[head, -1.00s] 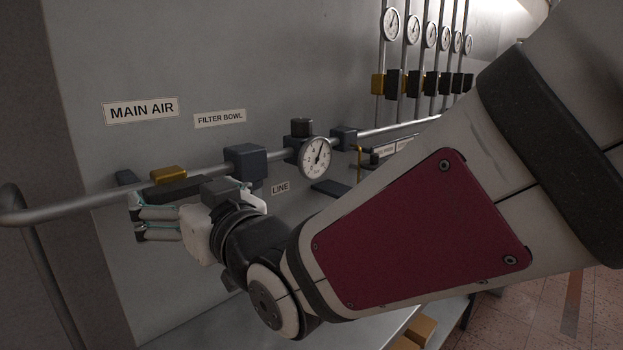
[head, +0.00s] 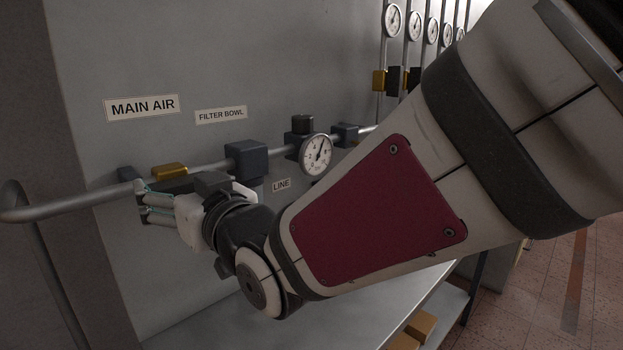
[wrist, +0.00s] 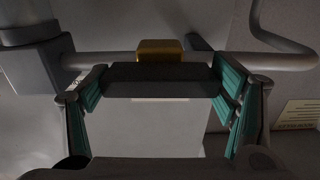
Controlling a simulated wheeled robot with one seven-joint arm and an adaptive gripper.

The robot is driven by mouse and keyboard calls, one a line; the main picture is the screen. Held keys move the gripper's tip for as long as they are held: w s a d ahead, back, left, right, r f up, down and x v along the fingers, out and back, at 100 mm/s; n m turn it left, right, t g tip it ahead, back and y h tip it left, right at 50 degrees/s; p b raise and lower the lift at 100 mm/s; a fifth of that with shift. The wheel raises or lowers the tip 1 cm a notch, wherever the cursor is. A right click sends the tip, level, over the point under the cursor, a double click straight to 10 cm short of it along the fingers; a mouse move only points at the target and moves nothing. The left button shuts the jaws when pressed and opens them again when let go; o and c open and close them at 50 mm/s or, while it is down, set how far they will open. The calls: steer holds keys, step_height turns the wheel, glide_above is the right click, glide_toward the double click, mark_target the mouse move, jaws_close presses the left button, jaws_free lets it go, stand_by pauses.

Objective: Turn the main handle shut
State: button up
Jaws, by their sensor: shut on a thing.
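The main valve has a brass body (head: 170,171) on the pipe below the MAIN AIR label (head: 141,107). Its dark bar handle (wrist: 160,73) lies in front of the brass body in the wrist view, about parallel to the pipe. My gripper (wrist: 162,90) is shut on the handle, with a teal pad at each end of the bar. In the head view my gripper (head: 152,207) is just below the brass body, and its fingers and wrist hide part of the handle.
A dark filter block (head: 246,160) and a round gauge (head: 316,154) sit on the same pipe (head: 95,197) to the right. A small dark block (head: 127,174) is left of the valve. A grey bench surface (head: 330,310) lies below my arm.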

steer(key=shift+m+b, duration=0.3)
steer(key=shift+b, duration=0.05)
steer(key=m+b, duration=0.4)
steer(key=b, duration=0.1)
steer(key=shift+w+f+b, duration=0.1)
steer(key=shift+f+b, duration=0.05)
steer(key=shift+b, duration=0.15)
steer(key=m+b, duration=0.5)
steer(key=shift+b, duration=0.3)
steer(key=m+b, duration=0.4)
steer(key=b, duration=0.1)
steer(key=shift+m+b, duration=0.3)
steer(key=shift+b, duration=0.05)
steer(key=m+b, duration=0.3)
steer(key=shift+m, duration=0.3)
steer(key=shift+b, duration=0.3)
steer(key=o, duration=1.2)
steer(key=shift+c, duration=0.2)
